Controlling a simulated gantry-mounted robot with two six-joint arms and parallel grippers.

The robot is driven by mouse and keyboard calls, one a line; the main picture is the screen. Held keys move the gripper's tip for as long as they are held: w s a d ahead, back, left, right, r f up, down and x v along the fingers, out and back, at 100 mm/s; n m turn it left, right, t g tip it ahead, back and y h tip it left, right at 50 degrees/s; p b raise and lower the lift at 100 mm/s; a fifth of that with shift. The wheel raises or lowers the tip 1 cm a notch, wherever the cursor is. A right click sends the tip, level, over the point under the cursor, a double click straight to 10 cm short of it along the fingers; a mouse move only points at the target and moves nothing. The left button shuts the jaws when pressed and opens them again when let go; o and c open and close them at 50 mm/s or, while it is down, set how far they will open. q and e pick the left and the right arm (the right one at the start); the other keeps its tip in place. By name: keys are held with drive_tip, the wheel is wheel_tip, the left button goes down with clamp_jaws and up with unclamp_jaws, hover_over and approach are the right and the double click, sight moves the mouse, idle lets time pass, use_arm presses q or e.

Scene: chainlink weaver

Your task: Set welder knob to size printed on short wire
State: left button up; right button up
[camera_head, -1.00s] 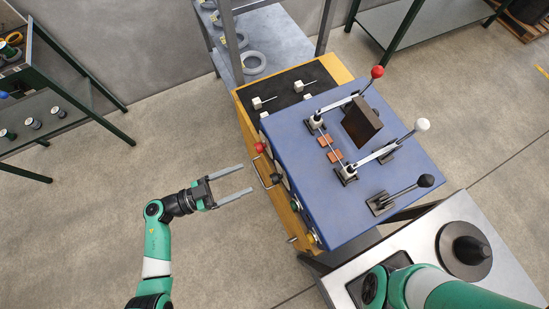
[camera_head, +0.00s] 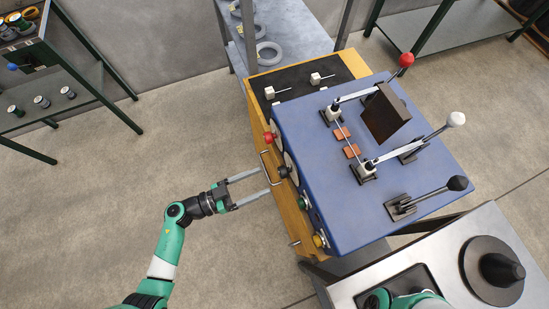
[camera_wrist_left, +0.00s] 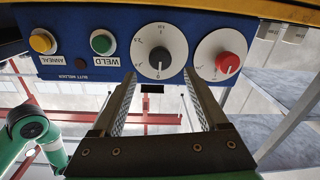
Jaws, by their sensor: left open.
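The blue welder (camera_head: 330,215) stands on a yellow-edged bench. In the left wrist view its front panel shows a black knob (camera_wrist_left: 160,58) on a white dial (camera_wrist_left: 148,35) with several printed values, and a red knob (camera_wrist_left: 228,62) on a second dial. My left gripper (camera_head: 265,182) is open and empty at the panel; in the left wrist view its fingertips (camera_wrist_left: 159,78) sit either side below the black knob, not visibly closed on it. Wire pieces with white tags (camera_head: 316,78) lie on a black mat; their print is too small to read. My right gripper is out of view.
A green button (camera_wrist_left: 102,42) and a yellow button (camera_wrist_left: 42,42) are on the same panel. A metal handle (camera_head: 267,168) sticks out near my left gripper.

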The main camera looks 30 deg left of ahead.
sight(285, 171)
use_arm(q)
drive_tip(key=b+x, duration=0.1)
drive_tip(key=x, duration=0.5)
clamp_jaws()
